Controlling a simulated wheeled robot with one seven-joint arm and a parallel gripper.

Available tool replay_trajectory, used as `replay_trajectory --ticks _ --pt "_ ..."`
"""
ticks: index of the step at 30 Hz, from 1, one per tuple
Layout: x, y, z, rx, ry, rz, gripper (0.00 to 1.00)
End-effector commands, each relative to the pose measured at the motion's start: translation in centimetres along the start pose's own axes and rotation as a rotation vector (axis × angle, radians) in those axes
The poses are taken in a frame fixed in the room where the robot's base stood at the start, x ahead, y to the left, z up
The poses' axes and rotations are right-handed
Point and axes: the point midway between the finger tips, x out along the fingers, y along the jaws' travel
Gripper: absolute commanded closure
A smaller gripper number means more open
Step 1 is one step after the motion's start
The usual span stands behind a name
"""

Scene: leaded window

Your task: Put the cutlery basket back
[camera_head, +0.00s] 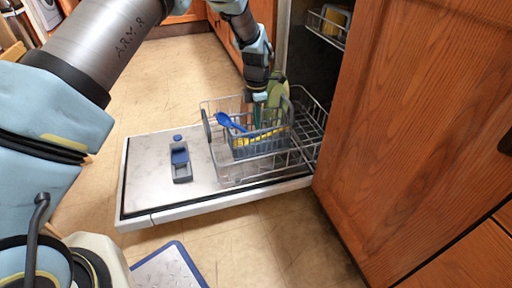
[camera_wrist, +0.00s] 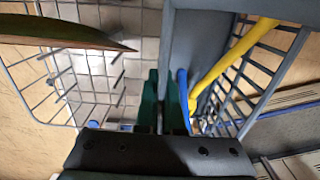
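The grey-blue cutlery basket (camera_head: 258,148) sits at the lower dishwasher rack (camera_head: 232,178), over the open door. A blue spoon (camera_head: 230,122) and a yellow utensil (camera_head: 262,137) lean in it. The basket (camera_wrist: 200,45) also fills the upper middle of the wrist view, with the yellow handle (camera_wrist: 230,68) at its right. My gripper (camera_head: 259,101) points down at the basket's far side. In the wrist view its dark green fingers (camera_wrist: 163,100) are close together, with a thin grey upright part of the basket between them. The contact itself is partly hidden.
The open door (camera_head: 145,180) carries a detergent compartment (camera_head: 181,163). A green plate-like item (camera_head: 277,92) stands in the rack beside my gripper. A wooden cabinet front (camera_head: 410,130) bounds the right side. An upper rack (camera_head: 326,27) is above. Floor at left (camera_head: 165,85) is clear.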

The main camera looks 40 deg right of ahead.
Motion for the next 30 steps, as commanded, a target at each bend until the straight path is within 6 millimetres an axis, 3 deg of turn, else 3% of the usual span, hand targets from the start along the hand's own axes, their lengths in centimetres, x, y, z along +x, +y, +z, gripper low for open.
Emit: replay_trajectory --ticks 3,15,26,30 --pt "2.7 -0.1 0.0 0.0 0.0 -0.002 1.0" --pt "7.3 0.0 0.0 0.0 0.0 0.0 1.0" --pt "7.6 0.0 0.0 0.001 0.0 0.0 1.0" --pt "7.7 0.0 0.0 0.001 0.0 0.0 0.83"
